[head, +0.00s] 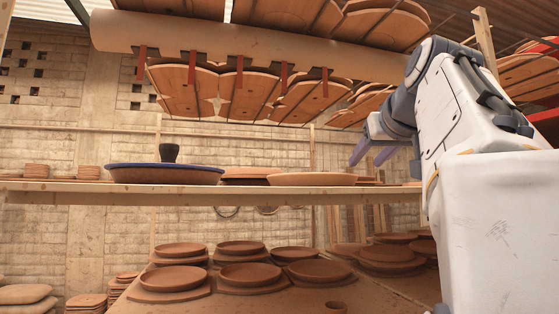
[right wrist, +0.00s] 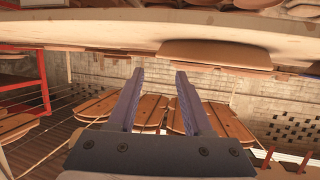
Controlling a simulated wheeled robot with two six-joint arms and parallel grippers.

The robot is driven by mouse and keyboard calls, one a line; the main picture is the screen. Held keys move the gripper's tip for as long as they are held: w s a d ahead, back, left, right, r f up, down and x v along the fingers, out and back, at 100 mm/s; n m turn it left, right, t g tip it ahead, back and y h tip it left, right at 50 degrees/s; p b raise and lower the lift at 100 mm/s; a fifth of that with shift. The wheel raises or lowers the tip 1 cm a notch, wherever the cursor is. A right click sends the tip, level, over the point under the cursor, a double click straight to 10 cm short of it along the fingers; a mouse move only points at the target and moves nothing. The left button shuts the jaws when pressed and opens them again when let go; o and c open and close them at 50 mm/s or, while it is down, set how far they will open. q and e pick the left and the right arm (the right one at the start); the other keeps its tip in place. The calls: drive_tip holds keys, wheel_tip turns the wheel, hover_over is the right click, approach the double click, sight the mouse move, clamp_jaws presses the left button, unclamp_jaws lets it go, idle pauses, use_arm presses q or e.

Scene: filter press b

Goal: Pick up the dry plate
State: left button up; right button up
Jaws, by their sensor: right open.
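Plates stand on the long wooden shelf (head: 300,194). A pale terracotta plate (head: 311,180) lies right of centre; its lighter colour suggests the dry plate. Left of it is a wide blue-rimmed plate (head: 165,176) with a dark knob-like piece on top. A darker plate (head: 247,173) sits between them, partly hidden. My right gripper (head: 366,160) is open and empty, above the shelf and right of the pale plate, apart from it. The right wrist view seems upside down; its open fingers (right wrist: 160,72) point toward the shelf and a plate (right wrist: 215,54). My left gripper is out of view.
Wooden boards (head: 238,90) hang from a thick beam (head: 250,45) above the shelf. Below, several plates (head: 248,275) stand on a lower table. Stacked pieces (head: 88,172) are at the shelf's far left. Air above the pale plate is clear up to the boards.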

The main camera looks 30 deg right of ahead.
drive_tip(key=shift+w+d, duration=0.1)
drive_tip(key=shift+w, duration=0.05)
drive_tip(key=shift+w+f, duration=0.1)
drive_tip(key=shift+w, duration=0.2)
drive_tip(key=p+x, duration=0.3)
drive_tip(key=x, duration=0.5)
drive_tip(key=shift+w+d+f, duration=0.1)
drive_tip(key=shift+w+d, duration=0.1)
drive_tip(key=shift+w, duration=0.1)
drive_tip(key=shift+w+d+f, duration=0.2)
drive_tip(key=shift+w+f, duration=0.05)
drive_tip(key=shift+w, duration=0.15)
clamp_jaws()
idle(0.6)
